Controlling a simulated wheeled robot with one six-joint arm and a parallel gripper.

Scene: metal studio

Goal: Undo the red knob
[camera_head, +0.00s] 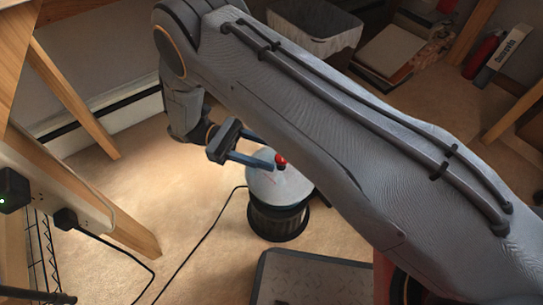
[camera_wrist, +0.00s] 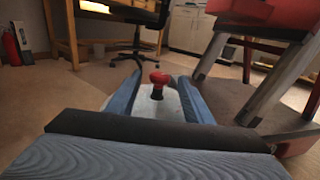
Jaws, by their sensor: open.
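The red knob (camera_head: 281,159) stands on top of a pale rounded lid (camera_head: 284,184) on a dark cylindrical base (camera_head: 278,221) on the floor. My gripper (camera_head: 262,160) is open and reaches in from the left, with its blue fingers close to the knob. In the wrist view the knob (camera_wrist: 159,78) sits upright on a dark stem, between the two open fingers (camera_wrist: 158,84) and near their tips. I see a gap on either side of it. My arm hides part of the lid's right side in the head view.
A dark textured mat or platform (camera_head: 310,278) lies in front of the cylinder. A black cable (camera_head: 206,235) runs along the floor at left. Wooden legs (camera_head: 120,221) stand at left. A grey bin (camera_head: 316,28) is at the back. Open floor (camera_head: 180,205) lies left of the cylinder.

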